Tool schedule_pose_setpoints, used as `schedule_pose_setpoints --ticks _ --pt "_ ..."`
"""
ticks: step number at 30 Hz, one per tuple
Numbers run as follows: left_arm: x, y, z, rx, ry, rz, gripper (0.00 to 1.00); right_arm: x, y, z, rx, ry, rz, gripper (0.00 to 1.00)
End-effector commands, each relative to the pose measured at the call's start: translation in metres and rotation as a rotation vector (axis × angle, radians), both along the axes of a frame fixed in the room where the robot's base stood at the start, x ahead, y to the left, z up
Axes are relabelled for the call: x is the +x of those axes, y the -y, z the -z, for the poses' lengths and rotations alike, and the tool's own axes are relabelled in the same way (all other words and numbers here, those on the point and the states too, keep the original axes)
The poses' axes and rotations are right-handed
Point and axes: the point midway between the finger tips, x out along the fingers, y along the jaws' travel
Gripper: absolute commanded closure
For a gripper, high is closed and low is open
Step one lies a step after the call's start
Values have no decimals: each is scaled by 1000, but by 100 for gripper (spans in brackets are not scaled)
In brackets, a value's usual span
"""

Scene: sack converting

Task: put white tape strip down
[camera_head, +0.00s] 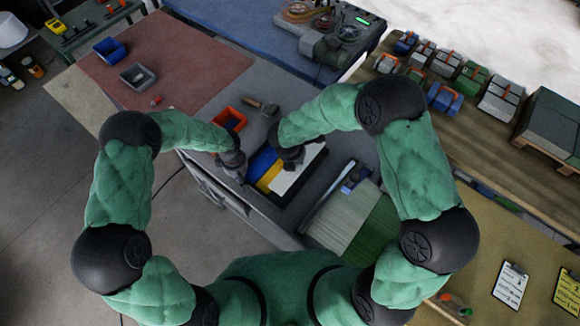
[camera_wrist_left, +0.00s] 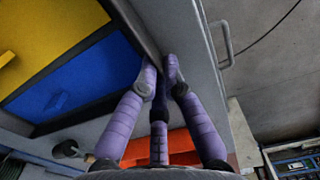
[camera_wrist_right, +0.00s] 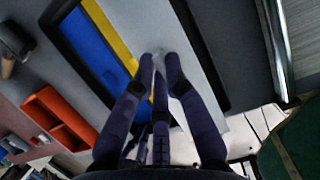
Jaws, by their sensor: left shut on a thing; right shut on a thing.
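The white tape strip (camera_head: 292,178) lies over the right part of a black-rimmed tray (camera_head: 312,168), beside a yellow strip (camera_head: 270,176) and a blue strip (camera_head: 261,160). My right gripper (camera_head: 291,157) is shut on the white strip; in the right wrist view its fingers (camera_wrist_right: 162,60) meet on the pale strip (camera_wrist_right: 140,25). I cannot tell whether the strip touches the tray floor. My left gripper (camera_head: 234,172) is at the tray's left side; in the left wrist view its fingers (camera_wrist_left: 162,65) are shut on the tray's dark rim (camera_wrist_left: 130,25).
The red mat (camera_head: 185,65) has free room.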

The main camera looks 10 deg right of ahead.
Motion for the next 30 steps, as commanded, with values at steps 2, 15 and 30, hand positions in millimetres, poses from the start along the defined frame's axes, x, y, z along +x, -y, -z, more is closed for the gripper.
schedule_pose_setpoints --ticks 2,15,30 --pt "0 0 0 -1 1 0 100 -1 0 17 -1 -5 1 100" --pt "0 0 0 -1 1 0 100 -1 0 61 1 -4 4 100" --pt "0 0 0 -1 1 0 100 0 0 83 1 0 6 100"
